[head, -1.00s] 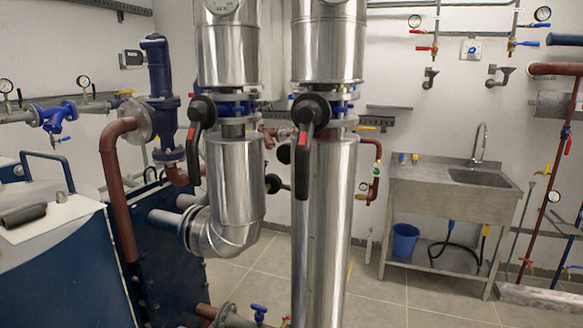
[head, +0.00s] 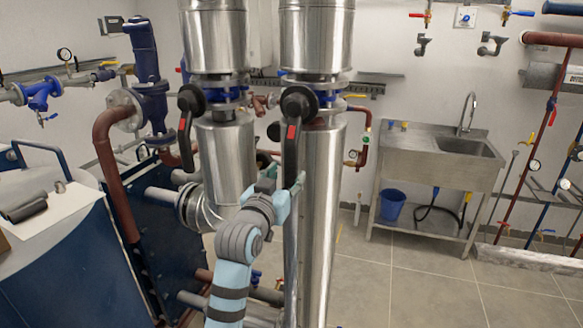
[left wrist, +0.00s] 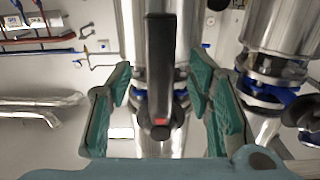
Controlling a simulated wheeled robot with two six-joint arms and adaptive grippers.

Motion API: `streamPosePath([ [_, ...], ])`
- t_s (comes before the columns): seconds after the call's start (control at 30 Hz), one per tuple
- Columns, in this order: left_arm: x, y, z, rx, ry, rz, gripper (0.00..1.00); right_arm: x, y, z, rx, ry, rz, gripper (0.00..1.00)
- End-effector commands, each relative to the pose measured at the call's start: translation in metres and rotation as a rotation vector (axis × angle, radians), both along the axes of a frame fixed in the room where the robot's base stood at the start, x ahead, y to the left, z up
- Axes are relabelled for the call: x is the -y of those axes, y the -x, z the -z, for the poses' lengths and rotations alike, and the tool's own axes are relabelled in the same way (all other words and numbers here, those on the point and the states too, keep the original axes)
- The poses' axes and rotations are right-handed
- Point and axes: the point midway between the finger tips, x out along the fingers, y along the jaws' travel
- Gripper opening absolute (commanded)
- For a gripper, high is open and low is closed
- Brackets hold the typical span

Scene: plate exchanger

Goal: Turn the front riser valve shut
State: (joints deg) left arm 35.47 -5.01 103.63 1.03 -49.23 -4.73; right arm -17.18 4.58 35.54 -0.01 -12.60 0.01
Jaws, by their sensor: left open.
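The front riser valve has a black lever handle (head: 291,148) with a red mark. It hangs straight down along the nearer, right-hand silver riser (head: 324,200), below a round black hub (head: 297,101). My left gripper (head: 287,187) is at the lower end of this lever. In the left wrist view, the lever (left wrist: 159,60) stands between the two spread green-padded fingers of my left gripper (left wrist: 159,80), with a visible gap on each side. The gripper is open. My right gripper is not in view.
A second riser with a similar black lever (head: 185,135) stands just left; it also shows at the right of the left wrist view (left wrist: 309,112). Brown pipe (head: 113,170) and a dark blue exchanger are at left. A steel sink (head: 430,165) stands at back right above open floor.

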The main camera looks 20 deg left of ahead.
Motion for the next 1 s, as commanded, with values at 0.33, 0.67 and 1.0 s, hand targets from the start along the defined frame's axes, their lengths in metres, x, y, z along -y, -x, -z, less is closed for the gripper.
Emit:
streamPosePath([
  [0.33, 0.003, -0.045, 0.000, 0.000, -0.001, 0.000, 0.47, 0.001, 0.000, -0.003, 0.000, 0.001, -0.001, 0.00],
  [0.67, 0.003, -0.045, 0.001, 0.000, 0.000, 0.000, 0.27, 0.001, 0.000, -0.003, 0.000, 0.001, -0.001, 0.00],
  [1.0, 0.003, -0.045, 0.001, -0.001, 0.000, 0.000, 0.00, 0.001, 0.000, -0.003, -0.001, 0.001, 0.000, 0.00],
])
